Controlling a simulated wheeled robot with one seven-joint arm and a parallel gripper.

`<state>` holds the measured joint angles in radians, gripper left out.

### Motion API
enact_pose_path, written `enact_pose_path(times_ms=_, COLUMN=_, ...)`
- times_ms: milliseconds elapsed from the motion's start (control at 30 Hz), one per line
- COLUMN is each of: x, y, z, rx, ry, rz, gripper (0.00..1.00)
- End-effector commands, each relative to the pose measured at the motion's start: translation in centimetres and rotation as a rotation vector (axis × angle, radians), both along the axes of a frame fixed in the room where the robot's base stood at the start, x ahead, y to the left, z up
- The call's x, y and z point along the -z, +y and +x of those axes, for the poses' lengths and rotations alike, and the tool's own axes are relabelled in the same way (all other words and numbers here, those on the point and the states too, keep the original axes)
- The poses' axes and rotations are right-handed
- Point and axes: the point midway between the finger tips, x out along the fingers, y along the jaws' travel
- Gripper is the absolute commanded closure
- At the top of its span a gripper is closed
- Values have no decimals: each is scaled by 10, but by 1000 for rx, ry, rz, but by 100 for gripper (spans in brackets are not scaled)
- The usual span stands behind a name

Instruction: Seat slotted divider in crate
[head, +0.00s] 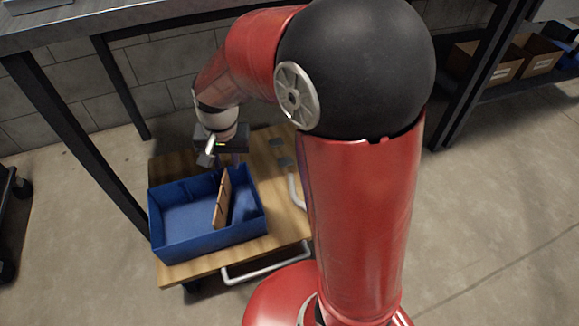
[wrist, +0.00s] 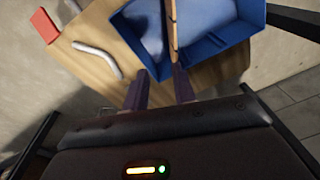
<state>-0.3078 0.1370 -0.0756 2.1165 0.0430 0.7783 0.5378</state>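The blue crate (head: 168,238) sits on a wooden-topped cart. The slotted divider (head: 221,200) is a thin brown board standing on edge inside it, right of the middle, running from the far wall towards the near wall. I cannot tell whether its lower edge is fully down in the crate. In the wrist view the divider (wrist: 172,22) crosses the crate (wrist: 215,44) at the top of the picture. My gripper (head: 225,158) is above the far edge of the crate. In the wrist view its two fingers (wrist: 159,88) are apart with nothing between them, and the divider's end is near the right finger.
The cart's wooden top (head: 280,215) has bare room right of the crate. A metal handle (head: 265,268) runs along its near side. A workbench (head: 150,12) stands behind, its dark leg left of the cart. Cardboard boxes (head: 535,55) stand on a shelf at the far right.

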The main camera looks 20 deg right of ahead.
Motion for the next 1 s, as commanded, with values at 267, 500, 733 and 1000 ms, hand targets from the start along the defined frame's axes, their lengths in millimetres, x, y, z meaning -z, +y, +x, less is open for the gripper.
enact_pose_path(times_ms=267, x=-93, y=-62, z=-85, rx=-159, ry=-216, rz=-17, gripper=74)
enact_pose_path(times_ms=500, x=-119, y=-92, z=-153, rx=-271, ry=-351, rz=-101, gripper=74)
enact_pose_path(times_ms=733, x=-121, y=-99, z=-175, rx=-309, ry=-392, rz=-143, gripper=74)
enact_pose_path(times_ms=1000, x=-122, y=-99, z=-175, rx=-311, ry=-392, rz=-143, gripper=74)
